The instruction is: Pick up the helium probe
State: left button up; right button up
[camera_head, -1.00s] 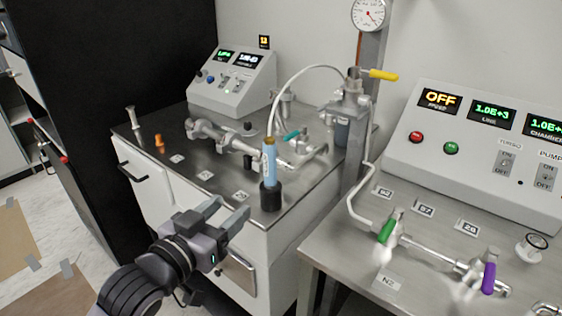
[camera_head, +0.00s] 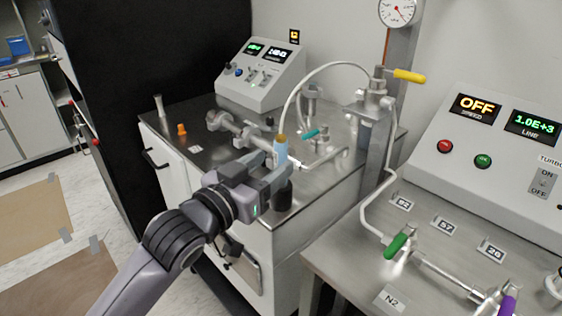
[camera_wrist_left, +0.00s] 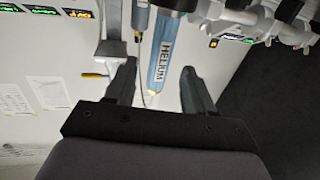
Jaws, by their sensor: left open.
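The helium probe (camera_head: 281,151) is a light blue cylinder with an orange-brown top, standing upright in a black round holder (camera_head: 285,196) near the front edge of the steel cart top. My left gripper (camera_head: 274,173) is open at the probe and hides part of its lower body in the head view. In the left wrist view the probe (camera_wrist_left: 163,52), lettered HELIUM, shows between the two spread fingers (camera_wrist_left: 158,68), with space on both sides. My right gripper is not in view.
A pale hose (camera_head: 330,68) arches from near the probe to a valve column with a yellow handle (camera_head: 409,76). Metal pipework (camera_head: 240,131) lies behind the probe. A control box (camera_head: 262,74) stands at the back. A second bench (camera_head: 345,262) is at right.

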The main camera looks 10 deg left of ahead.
aim_at(277, 159)
pick_arm(q)
jog(key=shift+x, duration=1.95)
jog(key=shift+r, duration=0.1)
grip_shut()
notch_tip(277, 159, up, 20)
jog(key=p, duration=0.2)
jog(key=shift+p, duration=0.4)
